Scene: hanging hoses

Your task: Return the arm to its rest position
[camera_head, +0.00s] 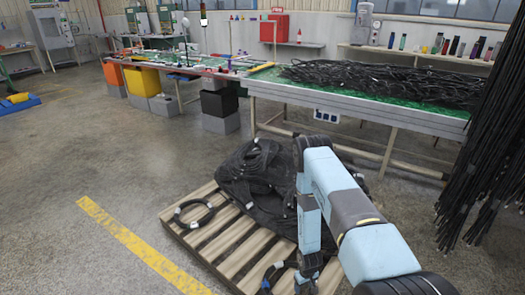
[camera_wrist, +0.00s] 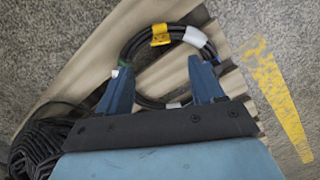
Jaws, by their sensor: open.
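My light-blue arm (camera_head: 345,200) reaches out over the wooden pallet (camera_head: 228,240), its end hanging down near the pallet's front. In the wrist view my gripper (camera_wrist: 160,66) is open, its two dark blue fingers apart. A black hose coil (camera_wrist: 132,46) with a yellow tag and a white tag lies on the pallet slats beyond and between the fingers. I cannot tell whether the fingers touch it. Another black coil (camera_head: 194,213) lies on the pallet's left side.
A dark heap of hoses (camera_head: 255,170) covers the pallet's back. A green-topped table (camera_head: 400,113) piled with hoses stands behind. Black hoses (camera_head: 480,140) hang at the right. A yellow floor line (camera_head: 140,245) runs left of the pallet, with open floor around it.

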